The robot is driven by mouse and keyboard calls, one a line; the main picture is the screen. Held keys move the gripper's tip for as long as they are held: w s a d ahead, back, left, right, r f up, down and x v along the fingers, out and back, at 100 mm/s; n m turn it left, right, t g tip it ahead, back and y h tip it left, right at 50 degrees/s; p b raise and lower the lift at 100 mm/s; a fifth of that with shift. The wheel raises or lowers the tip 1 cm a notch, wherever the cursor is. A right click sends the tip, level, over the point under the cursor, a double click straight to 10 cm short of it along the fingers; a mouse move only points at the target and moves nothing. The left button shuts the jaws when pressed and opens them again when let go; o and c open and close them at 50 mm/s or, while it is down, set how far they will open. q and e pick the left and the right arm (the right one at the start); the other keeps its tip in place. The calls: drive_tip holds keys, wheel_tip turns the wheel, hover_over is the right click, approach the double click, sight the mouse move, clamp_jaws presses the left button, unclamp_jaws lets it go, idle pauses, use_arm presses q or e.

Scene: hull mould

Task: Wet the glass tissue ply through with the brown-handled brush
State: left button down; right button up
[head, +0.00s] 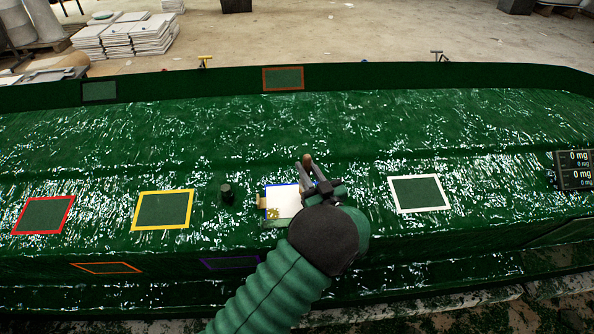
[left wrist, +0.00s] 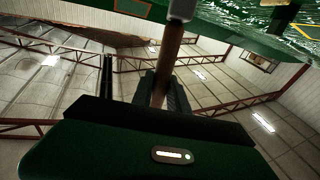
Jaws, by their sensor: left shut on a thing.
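My left gripper (head: 314,182) is shut on the brown-handled brush, above the middle of the green hull mould (head: 300,135). The brush's brown end (head: 308,158) sticks up beyond the fingers in the head view. In the left wrist view the brown handle (left wrist: 168,66) runs up from the fingers to a pale grey collar (left wrist: 182,9); the bristles are out of sight. A white sheet with a blue edge (head: 284,201), perhaps the glass tissue ply, lies on the mould just left of the gripper. My gripper and arm hide its right part. My right gripper is not in view.
Red (head: 43,215), yellow (head: 162,209) and white (head: 419,193) frames mark the glossy mould. A small dark cylinder (head: 227,193) stands left of the sheet. A dark display (head: 573,170) reading 0 mg stands at the far right. The mould between is mostly clear.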

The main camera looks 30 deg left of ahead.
use_arm(q)
drive_tip(key=shift+f+b, duration=0.6)
drive_tip(key=shift+f, duration=0.1)
idle(0.8)
drive_tip(key=shift+r, duration=0.1)
drive_tip(key=shift+r+p, duration=0.6)
drive_tip(key=shift+r, duration=0.1)
drive_tip(key=shift+w+a+r, duration=0.1)
drive_tip(key=shift+w+a, duration=0.1)
drive_tip(key=shift+a, duration=0.75)
drive_tip(key=shift+w+a+r, duration=0.1)
drive_tip(key=shift+w+a, duration=0.15)
drive_tip(key=shift+a, duration=0.75)
drive_tip(key=shift+w+a+r, duration=0.1)
drive_tip(key=shift+w+a, duration=0.1)
drive_tip(key=shift+a, duration=0.75)
drive_tip(key=shift+d+f+b, duration=0.1)
drive_tip(key=shift+f+b, duration=0.2)
drive_tip(key=shift+b, duration=0.05)
drive_tip(key=shift+f+b, duration=0.5)
drive_tip(key=shift+f, duration=0.05)
